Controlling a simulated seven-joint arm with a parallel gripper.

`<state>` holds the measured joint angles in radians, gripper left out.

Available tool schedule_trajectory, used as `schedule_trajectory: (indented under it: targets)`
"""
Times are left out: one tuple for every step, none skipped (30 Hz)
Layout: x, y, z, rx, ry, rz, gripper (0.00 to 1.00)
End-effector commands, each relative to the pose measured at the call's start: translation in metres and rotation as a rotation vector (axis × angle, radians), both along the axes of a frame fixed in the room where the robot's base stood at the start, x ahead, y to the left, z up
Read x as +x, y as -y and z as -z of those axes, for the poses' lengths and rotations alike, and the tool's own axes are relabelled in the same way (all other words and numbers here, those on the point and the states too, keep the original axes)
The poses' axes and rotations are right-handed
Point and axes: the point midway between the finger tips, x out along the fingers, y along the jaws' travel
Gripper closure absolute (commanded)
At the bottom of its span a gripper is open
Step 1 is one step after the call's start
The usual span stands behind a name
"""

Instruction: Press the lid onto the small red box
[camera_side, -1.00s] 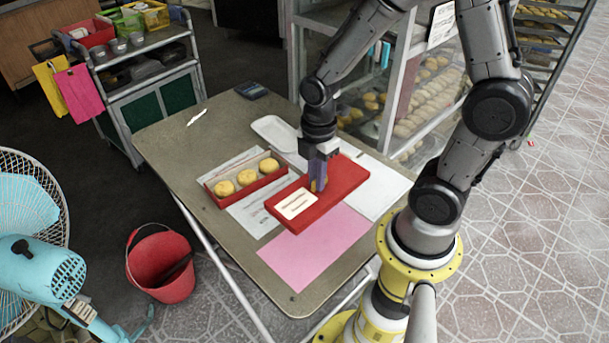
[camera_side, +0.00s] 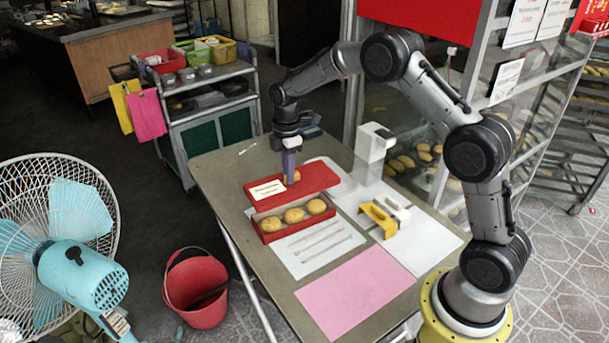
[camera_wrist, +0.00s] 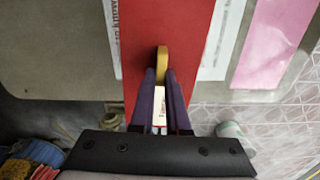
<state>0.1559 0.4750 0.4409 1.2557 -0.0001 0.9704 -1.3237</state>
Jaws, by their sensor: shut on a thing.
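The small red box (camera_side: 270,238) is open on the table and holds three round buns (camera_side: 293,215). The red lid (camera_side: 318,180) has a white label (camera_side: 268,190) and a yellow handle (camera_side: 297,176). My gripper (camera_side: 291,180) points down and is shut on the handle. The lid is behind the box in the side view, its near edge close to the box's far rim; whether they touch is unclear. In the wrist view the handle (camera_wrist: 162,65) is between my fingertips (camera_wrist: 160,78), with the red lid (camera_wrist: 140,30) below. The box does not show clearly there.
A white upright device (camera_side: 374,150) and a yellow-and-white object (camera_side: 385,217) stand right of the box. White paper (camera_side: 318,250) and a pink sheet (camera_side: 355,290) lie in front. A red bucket (camera_side: 196,285) and blue fan (camera_side: 80,270) stand left of the table.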

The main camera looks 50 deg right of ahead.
Motion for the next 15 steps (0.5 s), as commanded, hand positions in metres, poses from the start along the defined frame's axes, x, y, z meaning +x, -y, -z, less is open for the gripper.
schedule_trajectory:
  targets:
    - [0.000, 0.001, 0.009, 0.000, -0.003, 0.002, 1.00]
    - [0.000, 0.001, 0.012, 0.000, -0.003, 0.003, 1.00]
    - [-0.001, 0.001, 0.015, 0.000, -0.001, 0.003, 1.00]
    - [-0.002, 0.001, 0.017, 0.000, -0.001, 0.003, 1.00]
    - [-0.002, 0.001, 0.019, 0.000, -0.001, 0.003, 1.00]
    - [-0.003, 0.002, 0.021, 0.000, -0.001, 0.004, 1.00]
    - [-0.003, 0.002, 0.022, 0.000, -0.001, 0.004, 1.00]
    - [-0.003, 0.002, 0.024, 0.000, -0.001, 0.004, 1.00]
    - [-0.003, 0.002, 0.026, 0.000, -0.001, 0.004, 1.00]
    - [-0.003, 0.002, 0.029, 0.001, -0.002, 0.004, 1.00]
    - [-0.003, 0.002, 0.031, 0.000, -0.002, 0.004, 1.00]
    - [-0.003, 0.001, 0.034, 0.000, -0.003, 0.004, 1.00]
    - [-0.003, 0.001, 0.037, 0.000, -0.002, 0.004, 1.00]
    - [-0.003, 0.001, 0.039, 0.001, -0.002, 0.003, 1.00]
    - [-0.003, 0.002, 0.043, 0.000, -0.001, 0.003, 1.00]
